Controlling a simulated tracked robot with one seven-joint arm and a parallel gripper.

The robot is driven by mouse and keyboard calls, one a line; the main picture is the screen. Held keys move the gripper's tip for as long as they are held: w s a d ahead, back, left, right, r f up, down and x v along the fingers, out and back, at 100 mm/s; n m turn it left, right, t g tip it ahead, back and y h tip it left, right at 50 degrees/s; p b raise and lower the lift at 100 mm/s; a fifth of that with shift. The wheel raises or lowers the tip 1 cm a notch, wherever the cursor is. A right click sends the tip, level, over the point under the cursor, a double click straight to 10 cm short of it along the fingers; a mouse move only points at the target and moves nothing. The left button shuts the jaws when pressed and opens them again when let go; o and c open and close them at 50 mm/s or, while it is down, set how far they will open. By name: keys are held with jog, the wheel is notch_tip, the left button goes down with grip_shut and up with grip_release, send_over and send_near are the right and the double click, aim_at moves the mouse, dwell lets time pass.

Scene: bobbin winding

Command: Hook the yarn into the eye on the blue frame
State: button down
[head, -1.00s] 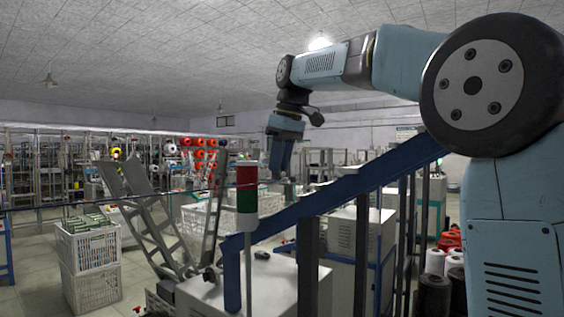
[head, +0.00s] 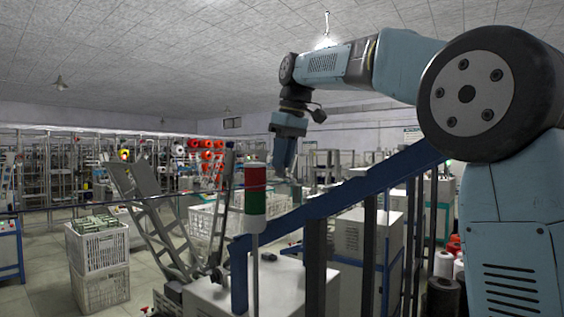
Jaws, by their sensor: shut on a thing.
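My gripper (head: 286,170) hangs from the arm in the middle of the head view, fingers pointing down. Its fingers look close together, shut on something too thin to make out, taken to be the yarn. The blue frame (head: 345,198) is a long sloping beam rising to the right, on dark posts. My gripper shows just above the beam in the picture; its distance in depth cannot be told. The eye on the frame is too small to make out. A thin dark line crosses the left half, and I cannot tell whether it is yarn or a rail.
A red, white and green signal light (head: 255,195) stands by the frame's lower end. White crates (head: 98,250) are stacked at the left, beside a grey slanted rack (head: 150,215). Machines and bobbins fill the back. Tiled floor is open at the lower left.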

jog(key=shift+w+a+r, duration=0.1)
jog(key=shift+a+r, duration=0.05)
jog(key=shift+r, duration=0.75)
jog(key=shift+w+a+r, duration=0.1)
jog(key=shift+a+r, duration=0.05)
jog(key=shift+r, duration=0.7)
